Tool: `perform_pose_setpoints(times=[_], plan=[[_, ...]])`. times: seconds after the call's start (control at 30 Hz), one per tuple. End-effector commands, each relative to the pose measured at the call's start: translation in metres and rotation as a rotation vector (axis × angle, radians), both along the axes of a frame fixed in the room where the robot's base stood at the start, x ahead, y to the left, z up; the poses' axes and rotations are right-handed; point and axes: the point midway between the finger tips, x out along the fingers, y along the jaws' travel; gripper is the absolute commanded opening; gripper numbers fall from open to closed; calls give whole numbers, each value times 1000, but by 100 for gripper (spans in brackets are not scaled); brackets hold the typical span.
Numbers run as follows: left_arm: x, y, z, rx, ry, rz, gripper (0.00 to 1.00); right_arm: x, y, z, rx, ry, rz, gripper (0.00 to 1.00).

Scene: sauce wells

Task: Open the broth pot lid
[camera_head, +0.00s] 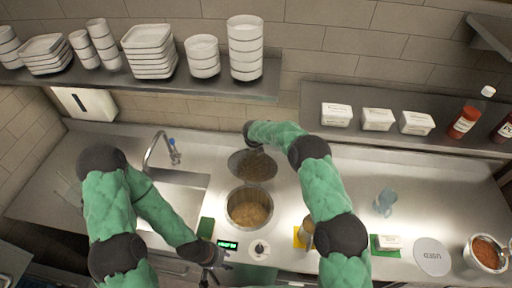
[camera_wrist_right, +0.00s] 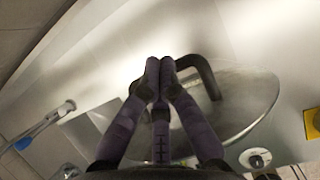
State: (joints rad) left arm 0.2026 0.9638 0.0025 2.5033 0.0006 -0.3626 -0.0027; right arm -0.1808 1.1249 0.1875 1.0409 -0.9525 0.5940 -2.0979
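The broth pot (camera_head: 249,223) is sunk in the counter, its mouth uncovered, with tan broth (camera_head: 248,208) inside. Its round, see-through lid (camera_head: 252,166) is behind the pot, near the wall side, and looks tilted. In the right wrist view, the lid (camera_wrist_right: 240,95) lies beyond my fingers, with a dark arched handle (camera_wrist_right: 207,78). My right gripper (camera_wrist_right: 160,68) has its fingertips together at the top of this handle and seems shut on it; in the head view it is mostly hidden by its wrist. My left gripper (camera_head: 212,272) is empty, fingers apart, by the front edge.
A sink with a tap (camera_head: 160,147) is left of the pot. A green display (camera_head: 227,245) and a knob (camera_head: 259,248) are in front. Shelves with bowls (camera_head: 245,48) and sauce bottles (camera_head: 465,120) hang behind. A sauce pot (camera_head: 487,253) is far right.

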Motion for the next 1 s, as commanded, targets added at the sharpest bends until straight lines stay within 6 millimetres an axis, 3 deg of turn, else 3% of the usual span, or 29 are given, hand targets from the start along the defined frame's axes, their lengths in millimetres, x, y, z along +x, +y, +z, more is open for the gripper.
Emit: perform_pose_setpoints(times=[0.23, 0.43, 1.0], plan=[[0, 0, 0, 0, 0, 0, 40, -6, 0, -8, -3, 15, 3, 0], [0, 0, 0, 0, 0, 0, 40, -9, 1, 0, -4, 15, 4, 0], [0, 0, 0, 0, 0, 0, 40, -44, 8, 88, -1, 0, 0, 0]])
